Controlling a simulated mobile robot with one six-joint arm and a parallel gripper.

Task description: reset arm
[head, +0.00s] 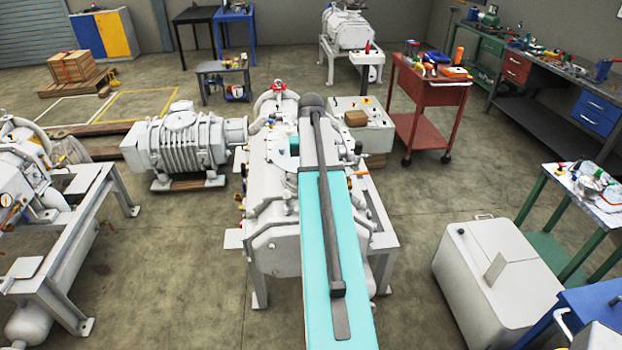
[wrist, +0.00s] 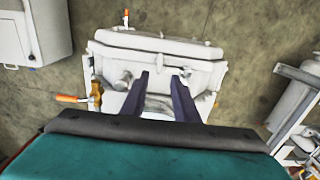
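The white screw vacuum machine (head: 276,240) stands on a metal frame in the middle of the head view. My teal and dark arm reaches out over it and covers part of its top. My gripper's fingertips cannot be made out in the head view. In the wrist view, my gripper (wrist: 164,84) shows two dark fingers standing apart, with nothing clearly held between them. White machinery (wrist: 155,43) lies beyond and below the fingers. A brass valve with an orange handle (wrist: 72,99) sits on its left side.
Another white machine (head: 185,142) sits on the floor at left, and a framed machine (head: 70,215) stands nearer. A red tool cart (head: 428,97) is at back right. A white cabinet (head: 495,275) and a green-legged table (head: 590,200) stand at right. Open floor lies right of the central machine.

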